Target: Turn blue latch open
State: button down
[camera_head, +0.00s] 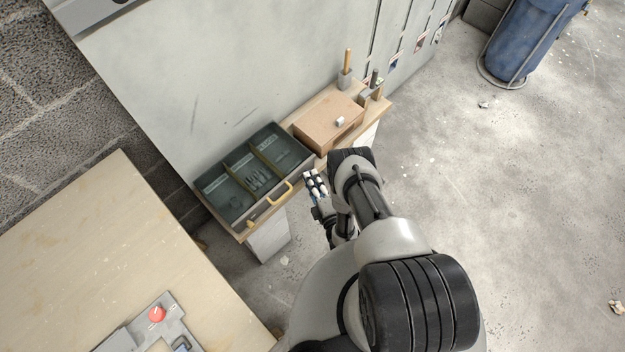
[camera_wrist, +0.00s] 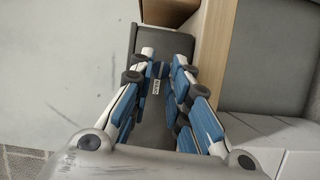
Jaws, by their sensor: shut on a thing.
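My gripper (camera_head: 316,184) has white and blue fingers and is beside the front edge of the wooden bench, right of the tray with dividers. In the wrist view, the fingers of my gripper (camera_wrist: 165,68) come together in front of a dark grey body (camera_wrist: 163,42) with a small white label (camera_wrist: 157,86). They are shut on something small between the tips. The fingers hide it, and their own blue pads keep me from telling a blue latch apart there.
A table (camera_head: 90,235) at lower left carries a grey panel with a red button (camera_head: 157,314).

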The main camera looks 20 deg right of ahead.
jog(key=shift+n, duration=0.4)
jog(key=c, duration=1.5)
grip_release()
